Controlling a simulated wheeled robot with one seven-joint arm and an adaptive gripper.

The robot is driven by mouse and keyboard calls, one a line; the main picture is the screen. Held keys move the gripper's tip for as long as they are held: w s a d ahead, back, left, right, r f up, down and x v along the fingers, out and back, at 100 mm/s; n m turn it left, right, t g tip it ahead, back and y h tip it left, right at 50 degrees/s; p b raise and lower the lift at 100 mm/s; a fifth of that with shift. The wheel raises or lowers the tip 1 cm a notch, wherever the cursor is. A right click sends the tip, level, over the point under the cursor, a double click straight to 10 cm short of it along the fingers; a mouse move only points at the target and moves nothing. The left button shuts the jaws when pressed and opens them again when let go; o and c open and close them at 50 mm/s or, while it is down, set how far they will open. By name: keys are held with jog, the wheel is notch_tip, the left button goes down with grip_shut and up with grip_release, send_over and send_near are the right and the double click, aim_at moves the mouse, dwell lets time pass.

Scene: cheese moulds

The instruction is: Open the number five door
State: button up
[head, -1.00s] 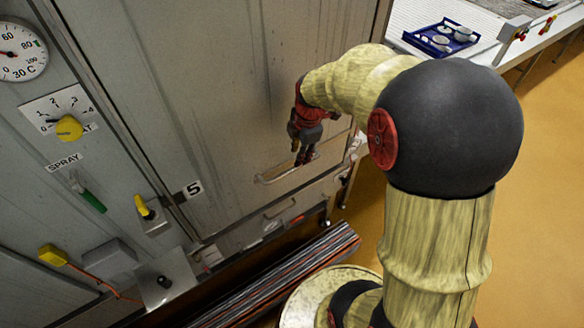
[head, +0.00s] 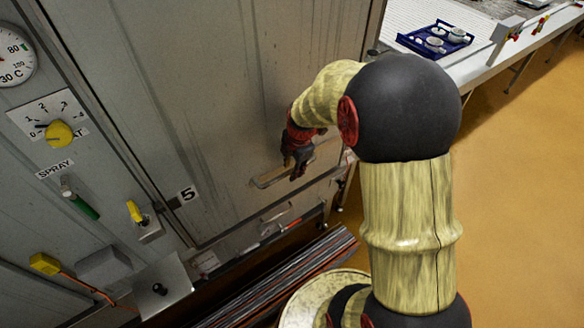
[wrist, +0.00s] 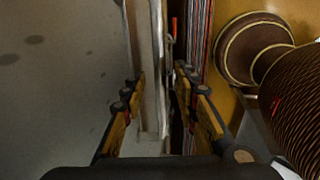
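The door marked 5 (head: 220,90) is a large grey panel in the head view and looks closed. A pale bar handle (head: 268,180) lies low on the door. My gripper (head: 298,172) is at the right part of this handle, and its fingers hide some of it. In the wrist view my gripper (wrist: 158,95) is open, with its fingers apart on either side of a pale upright strip (wrist: 148,60). I cannot tell whether the fingers touch it.
Left of the door is a panel with a yellow knob (head: 59,134), a green-handled spray lever (head: 82,206) and a gauge (head: 14,56). A white counter (head: 480,60) with a blue tray (head: 408,40) stands at the upper right. The orange floor (head: 515,200) at right is clear.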

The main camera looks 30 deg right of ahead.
jog(key=c, duration=0.7)
grip_shut()
